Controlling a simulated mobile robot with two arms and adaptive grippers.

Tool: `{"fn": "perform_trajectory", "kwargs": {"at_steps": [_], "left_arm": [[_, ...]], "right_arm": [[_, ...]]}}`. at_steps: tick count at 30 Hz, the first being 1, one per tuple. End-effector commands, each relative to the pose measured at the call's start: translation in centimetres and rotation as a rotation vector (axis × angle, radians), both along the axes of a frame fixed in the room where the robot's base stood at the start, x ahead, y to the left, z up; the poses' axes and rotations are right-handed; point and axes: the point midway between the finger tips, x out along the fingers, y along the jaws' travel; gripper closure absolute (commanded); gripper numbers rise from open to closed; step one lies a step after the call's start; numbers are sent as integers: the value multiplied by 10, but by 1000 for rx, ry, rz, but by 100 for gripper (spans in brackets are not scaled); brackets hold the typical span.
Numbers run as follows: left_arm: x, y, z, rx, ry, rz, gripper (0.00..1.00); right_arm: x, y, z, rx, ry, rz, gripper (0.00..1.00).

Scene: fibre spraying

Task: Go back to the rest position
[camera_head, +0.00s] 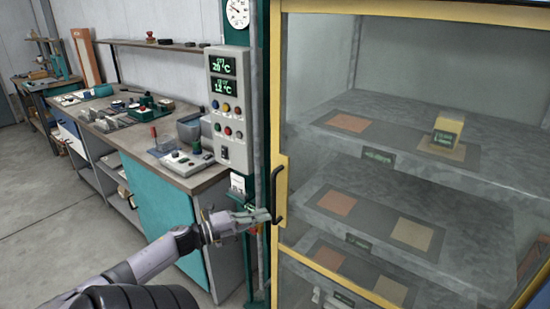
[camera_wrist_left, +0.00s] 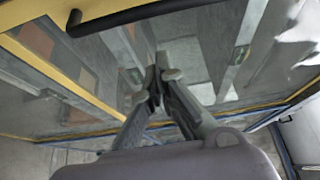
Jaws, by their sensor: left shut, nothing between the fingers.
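My left gripper (camera_head: 262,215) is in front of the left edge of the yellow-framed glass cabinet door (camera_head: 283,100), close to the black door handle (camera_head: 279,195). Its fingers are shut with nothing between them. In the left wrist view the shut fingertips (camera_wrist_left: 153,75) show against the glass, and the black handle (camera_wrist_left: 120,18) lies apart from them at the top. The door looks closed. My right gripper is in neither view.
Behind the glass, grey shelves (camera_head: 400,180) carry coloured squares, and a yellow block (camera_head: 447,132) sits on the top shelf. A control panel (camera_head: 229,110) stands left of the door. A cluttered workbench (camera_head: 190,180) runs along the wall. The floor (camera_head: 45,200) at left is clear.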

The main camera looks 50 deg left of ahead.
Motion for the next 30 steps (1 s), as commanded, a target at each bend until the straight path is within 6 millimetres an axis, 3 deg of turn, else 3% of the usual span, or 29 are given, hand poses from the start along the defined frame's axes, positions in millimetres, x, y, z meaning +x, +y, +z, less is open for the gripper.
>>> {"fn": "perform_trajectory", "kwargs": {"at_steps": [6, 14, 17, 20, 23, 26, 30], "left_arm": [[-20, 3, 0, 0, -1, -2, 100], [-22, 4, 0, -1, -1, -1, 100], [-24, 7, -11, -28, 15, 25, 100], [-31, 19, -48, -112, 64, 110, 100], [-46, 29, -111, -247, 151, 240, 100], [-67, 27, -186, -395, 261, 381, 100], [-103, 2, -285, -578, 422, 553, 100]], "right_arm": [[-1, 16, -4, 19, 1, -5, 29], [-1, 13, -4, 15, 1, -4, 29], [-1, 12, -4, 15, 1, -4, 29], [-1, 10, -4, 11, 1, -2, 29], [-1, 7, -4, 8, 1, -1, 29], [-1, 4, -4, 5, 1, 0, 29], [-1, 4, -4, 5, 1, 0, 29]]}}
